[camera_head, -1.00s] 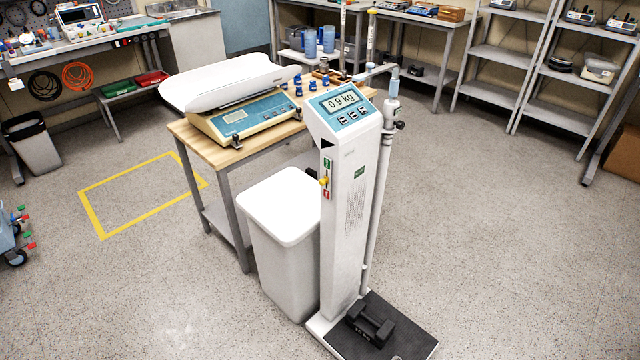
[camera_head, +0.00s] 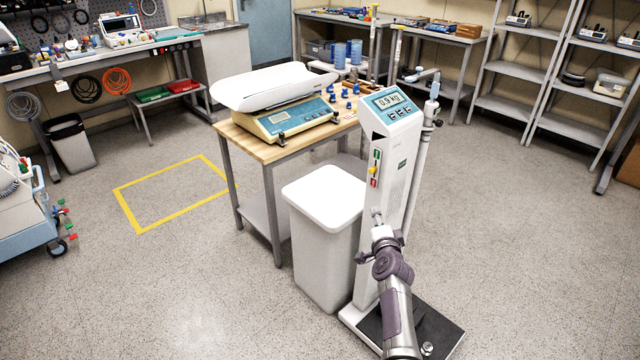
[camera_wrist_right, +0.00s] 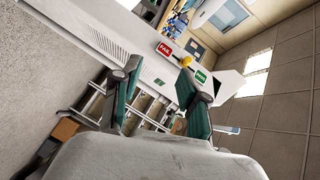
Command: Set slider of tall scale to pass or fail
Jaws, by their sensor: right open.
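The tall scale (camera_head: 400,180) stands upright in the head view, its display (camera_head: 393,104) reading 0.9 kg. Its yellow slider knob (camera_head: 373,170) sits on the column's side between a green label (camera_head: 377,155) and a red label (camera_head: 373,183). In the right wrist view, the yellow knob (camera_wrist_right: 186,62) lies between the red FAIL label (camera_wrist_right: 165,49) and the green PASS label (camera_wrist_right: 201,77). My right gripper (camera_head: 377,214) is below the knob in the head view, apart from it. Its green-padded fingers (camera_wrist_right: 158,72) are open and empty. My left gripper is out of view.
A white bin (camera_head: 325,235) stands close left of the scale. The scale's base (camera_head: 445,330) is partly hidden by my right arm. The floor to the right is clear.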

